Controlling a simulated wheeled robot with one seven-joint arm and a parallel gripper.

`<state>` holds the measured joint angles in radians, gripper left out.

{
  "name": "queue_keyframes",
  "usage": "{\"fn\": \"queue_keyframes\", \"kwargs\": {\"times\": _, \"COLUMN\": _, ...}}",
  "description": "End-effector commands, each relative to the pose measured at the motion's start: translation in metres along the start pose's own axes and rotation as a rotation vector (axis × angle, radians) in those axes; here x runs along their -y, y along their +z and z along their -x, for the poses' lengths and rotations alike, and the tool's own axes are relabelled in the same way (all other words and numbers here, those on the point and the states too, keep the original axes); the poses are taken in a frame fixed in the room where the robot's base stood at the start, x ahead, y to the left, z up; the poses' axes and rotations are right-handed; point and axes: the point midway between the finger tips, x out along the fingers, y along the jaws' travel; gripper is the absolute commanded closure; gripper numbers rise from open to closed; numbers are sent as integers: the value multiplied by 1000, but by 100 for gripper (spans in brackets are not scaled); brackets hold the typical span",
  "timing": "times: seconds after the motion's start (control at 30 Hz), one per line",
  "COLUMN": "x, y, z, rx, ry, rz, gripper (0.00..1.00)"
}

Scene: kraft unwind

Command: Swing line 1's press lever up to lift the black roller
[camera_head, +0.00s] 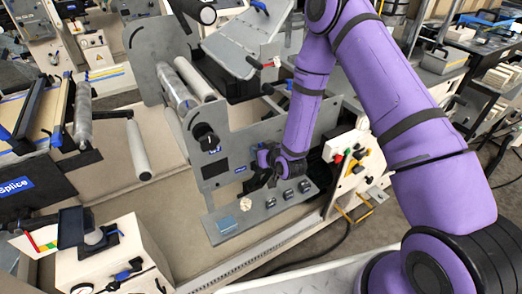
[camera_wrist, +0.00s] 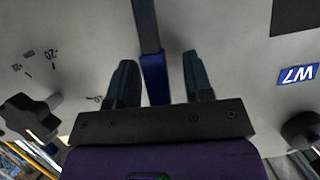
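A dark lever with a blue grip (camera_wrist: 155,78) runs down between my gripper's two fingers in the wrist view, in front of a grey machine plate (camera_wrist: 225,40). My gripper (camera_wrist: 158,78) is open, with a finger on each side of the blue grip and a visible gap on both sides. In the head view my gripper (camera_head: 280,168) is low at the front of the grey machine, close to its plate; the lever there is hidden or too small to tell. I cannot tell which roller this lever moves.
In the wrist view, a black knob (camera_wrist: 30,115) by a scale is at left; another knob (camera_wrist: 303,130) and a blue W7 label (camera_wrist: 298,74) are at right. In the head view, a grey shelf (camera_head: 262,208) lies below my gripper, and a cream button box (camera_head: 350,160) stands right.

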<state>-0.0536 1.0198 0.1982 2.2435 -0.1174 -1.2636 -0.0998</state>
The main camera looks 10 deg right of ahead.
Motion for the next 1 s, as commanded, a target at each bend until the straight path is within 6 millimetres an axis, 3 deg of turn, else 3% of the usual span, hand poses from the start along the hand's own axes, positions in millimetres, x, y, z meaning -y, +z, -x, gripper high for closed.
{"fn": "queue_keyframes", "kwargs": {"times": 0.33, "x": 0, "y": 0, "z": 12, "rx": 1, "ry": 1, "rz": -1, "gripper": 53}}
{"fn": "queue_keyframes", "kwargs": {"times": 0.7, "x": 0, "y": 0, "z": 79, "rx": 1, "ry": 1, "rz": -1, "gripper": 53}}
{"fn": "queue_keyframes", "kwargs": {"times": 1.0, "x": 0, "y": 0, "z": 106, "rx": -1, "ry": 0, "rz": 0, "gripper": 53}}
